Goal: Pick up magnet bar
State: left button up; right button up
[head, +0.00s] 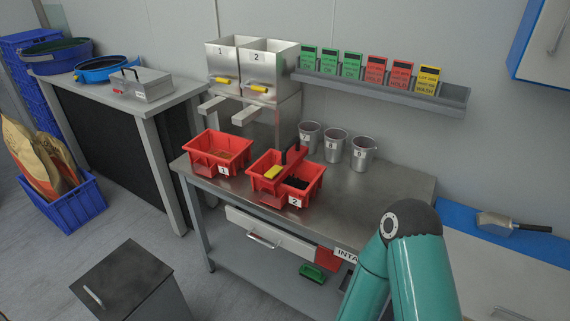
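A silver metal block with a dark handle on top (146,85), which looks like the magnet bar, lies on the grey side table (150,108) at the back left. It stands clear of any gripper. One of my teal arms rises at the bottom right, in front of the steel work table (395,190). Only its links and a dark joint show. Neither gripper is in view.
Two red bins, one marked 1 (223,171) and one marked 2 (308,196), stand on the work table; a dark and yellow item lies across bin 2. Three metal cups (335,146) stand behind.

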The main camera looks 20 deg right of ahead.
aim_at(290, 160)
jog(key=z, duration=0.1)
jog(key=i, duration=0.9)
jog(key=u, duration=0.05)
